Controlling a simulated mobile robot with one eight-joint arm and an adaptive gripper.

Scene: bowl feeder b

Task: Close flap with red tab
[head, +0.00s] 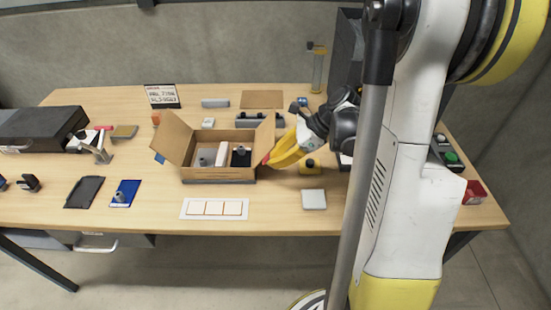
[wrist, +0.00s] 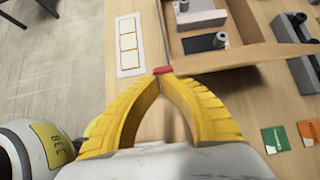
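An open cardboard box (head: 219,174) stands on the table. Its left flap (head: 175,137) is raised and slants outward, with a blue tab (head: 160,158) at its corner. In the head view the red tab (head: 266,160) is at the box's right front corner. My gripper (wrist: 162,76) has its yellow fingertips together right at the red tab. I cannot tell whether the tab is pinched between them or only touched.
Grey and dark parts (head: 240,156) lie in the box. A sign (head: 162,96) stands behind.

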